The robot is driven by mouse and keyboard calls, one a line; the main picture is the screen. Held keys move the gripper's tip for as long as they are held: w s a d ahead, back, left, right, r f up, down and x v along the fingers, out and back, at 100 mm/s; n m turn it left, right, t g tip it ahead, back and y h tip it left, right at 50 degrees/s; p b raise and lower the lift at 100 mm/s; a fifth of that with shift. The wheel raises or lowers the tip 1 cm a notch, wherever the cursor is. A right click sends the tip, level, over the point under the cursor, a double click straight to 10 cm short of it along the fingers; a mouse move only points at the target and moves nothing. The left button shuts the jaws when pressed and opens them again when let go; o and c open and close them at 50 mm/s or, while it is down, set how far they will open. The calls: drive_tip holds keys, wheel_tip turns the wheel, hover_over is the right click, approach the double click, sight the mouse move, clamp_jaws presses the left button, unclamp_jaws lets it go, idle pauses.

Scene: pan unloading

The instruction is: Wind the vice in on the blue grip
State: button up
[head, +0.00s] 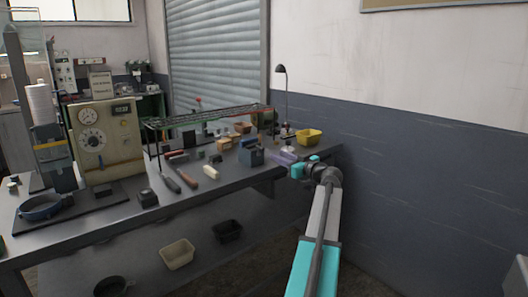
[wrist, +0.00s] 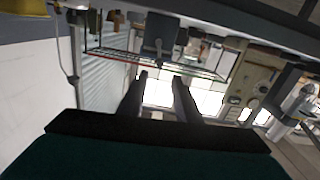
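A small blue-grey vice (head: 251,155) stands near the front edge of the bench in the head view. It appears upside down at the top of the wrist view (wrist: 159,32). I cannot make out a blue grip in its jaws. My gripper (wrist: 160,78) is open and empty in the wrist view, its two dark fingers apart. In the head view my wrist is right of the vice, by the bench's right end, and the fingers are not clear there. The gripper is apart from the vice.
The bench (head: 120,222) holds a yellow bin (head: 308,136), a desk lamp (head: 281,95), a wire rack (head: 210,118), several loose handles and a blue pan (head: 40,207). Two bins (head: 177,254) (head: 227,231) sit below. A wall (head: 430,185) stands to the right.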

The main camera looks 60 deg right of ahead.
drive_tip(key=x, duration=1)
drive_tip(key=shift+p, duration=0.45)
